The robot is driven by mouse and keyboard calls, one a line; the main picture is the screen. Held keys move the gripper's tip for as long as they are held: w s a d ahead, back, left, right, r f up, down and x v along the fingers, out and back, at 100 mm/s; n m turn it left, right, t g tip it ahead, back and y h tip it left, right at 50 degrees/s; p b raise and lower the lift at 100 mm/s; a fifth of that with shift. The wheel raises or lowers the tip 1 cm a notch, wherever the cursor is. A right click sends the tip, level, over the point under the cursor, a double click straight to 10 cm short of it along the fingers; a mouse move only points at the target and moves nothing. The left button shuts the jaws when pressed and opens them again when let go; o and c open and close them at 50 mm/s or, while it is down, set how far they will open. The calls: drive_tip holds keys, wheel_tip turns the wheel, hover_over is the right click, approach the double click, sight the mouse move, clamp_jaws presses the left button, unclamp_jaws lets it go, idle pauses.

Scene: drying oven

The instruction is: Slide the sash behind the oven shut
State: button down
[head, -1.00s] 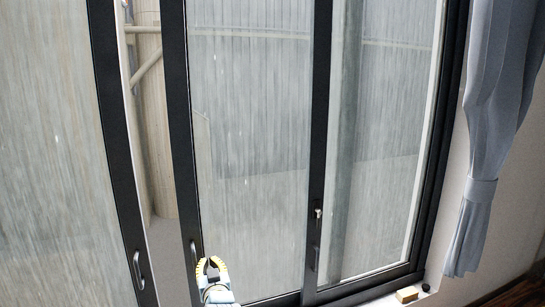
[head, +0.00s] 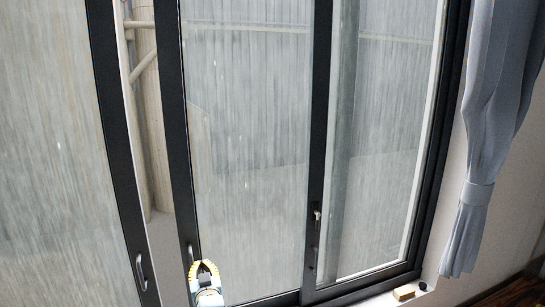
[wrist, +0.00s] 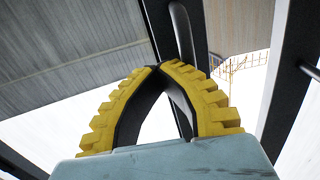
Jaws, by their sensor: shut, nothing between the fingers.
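The dark-framed sash (head: 176,150) stands in the middle left of the head view, with an open gap between it and the left sash (head: 108,130). Its upright handle (head: 191,254) is low on its left stile. My gripper (head: 204,263) is shut and empty, just right of that handle. In the wrist view my yellow-padded fingers (wrist: 160,67) meet at the tips, close by a dark handle (wrist: 182,32); whether they touch it I cannot tell. The left sash has its own handle (head: 140,271). The oven is not in view.
A right-hand stile with a latch (head: 317,216) stands beside the right pane (head: 375,150). A grey curtain (head: 478,190) hangs at the right. A small wooden block (head: 404,293) lies on the sill. Outdoor pipes show through the gap.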

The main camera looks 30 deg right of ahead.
drive_tip(key=shift+w+a+f+p, duration=0.1)
drive_tip(key=shift+w+a+p, duration=0.15)
drive_tip(key=shift+a+p, duration=1)
drive_tip(key=shift+w+a+f+p, duration=0.15)
drive_tip(key=shift+a+p, duration=0.45)
drive_tip(key=shift+p, duration=1.15)
drive_tip(key=shift+w+a+b, duration=0.3)
drive_tip(key=shift+a+b, duration=0.3)
drive_tip(key=shift+b, duration=1.5)
drive_tip(key=shift+a+r+b, duration=0.1)
drive_tip(key=shift+a+b, duration=0.7)
drive_tip(key=shift+b, duration=1.5)
drive_tip(key=shift+w+a+b, duration=0.1)
drive_tip(key=shift+a+b, duration=0.1)
drive_tip(key=shift+b, duration=0.15)
drive_tip(key=shift+w+a+b, duration=0.15)
drive_tip(key=shift+a+b, duration=0.3)
drive_tip(key=shift+b, duration=0.2)
drive_tip(key=shift+a+b, duration=0.3)
drive_tip(key=shift+b, duration=0.2)
drive_tip(key=shift+w+a+b, duration=0.1)
drive_tip(key=shift+a+b, duration=0.25)
drive_tip(key=shift+b, duration=0.15)
drive_tip(key=shift+a+r, duration=0.1)
drive_tip(key=shift+a, duration=0.05)
drive_tip(key=shift+w+a+b, duration=0.15)
drive_tip(key=shift+a+b, duration=0.15)
drive_tip(key=shift+b, duration=0.55)
